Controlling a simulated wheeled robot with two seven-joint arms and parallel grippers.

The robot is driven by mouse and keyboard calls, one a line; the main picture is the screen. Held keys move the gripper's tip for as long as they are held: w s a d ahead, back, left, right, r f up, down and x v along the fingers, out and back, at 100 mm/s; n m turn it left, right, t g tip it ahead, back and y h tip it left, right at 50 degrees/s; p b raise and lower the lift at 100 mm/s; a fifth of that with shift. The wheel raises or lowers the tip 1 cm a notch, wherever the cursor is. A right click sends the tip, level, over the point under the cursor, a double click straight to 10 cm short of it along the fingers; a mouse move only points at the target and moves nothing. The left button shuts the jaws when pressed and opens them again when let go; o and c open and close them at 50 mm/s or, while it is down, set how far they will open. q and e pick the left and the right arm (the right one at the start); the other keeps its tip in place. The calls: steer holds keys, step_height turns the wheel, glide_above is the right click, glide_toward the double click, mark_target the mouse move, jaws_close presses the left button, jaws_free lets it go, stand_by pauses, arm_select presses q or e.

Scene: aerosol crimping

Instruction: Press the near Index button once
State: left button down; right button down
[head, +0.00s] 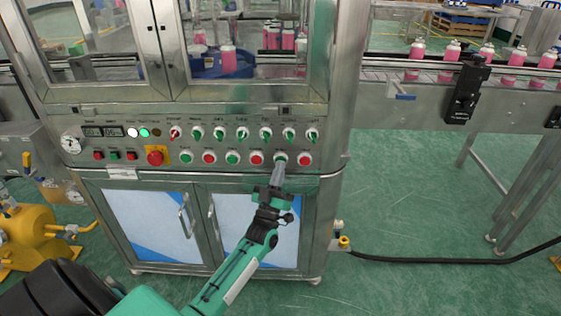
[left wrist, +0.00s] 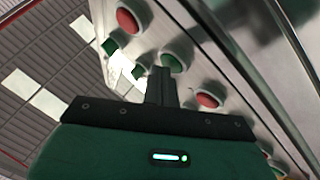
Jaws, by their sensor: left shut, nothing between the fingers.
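The steel machine's front panel (head: 130,148) carries a lower row of alternating green and red push buttons in white rings. My left gripper (head: 279,168) is shut and empty, with its fingertips at a green button (head: 280,158), the second from the right in that row. The fingertips overlap the button's lower edge in the head view. In the left wrist view the closed fingers (left wrist: 161,84) reach up beside a green button (left wrist: 173,62); contact cannot be told. The labels are too small to read, so I cannot confirm which button is Index. My right gripper is out of view.
A red button (head: 305,158) is close on the right and another red button (head: 256,158) on the left. Selector switches (head: 242,133) sit above. A red emergency stop (head: 155,157) is farther left. Cabinet doors (head: 250,218) with handles are below.

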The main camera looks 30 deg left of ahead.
arm_select(q)
steer(key=shift+s+d+p, duration=0.3)
steer(key=shift+s+d, duration=0.1)
steer(key=shift+s, duration=0.15)
steer(key=shift+s+d+p, duration=0.35)
steer(key=shift+s+d, duration=0.1)
steer(key=shift+s, duration=0.25)
steer(key=shift+s+d+p, duration=0.4)
steer(key=shift+s, duration=0.35)
steer(key=shift+s+d+p, duration=0.35)
steer(key=shift+s+d, duration=0.1)
steer(key=shift+s, duration=0.25)
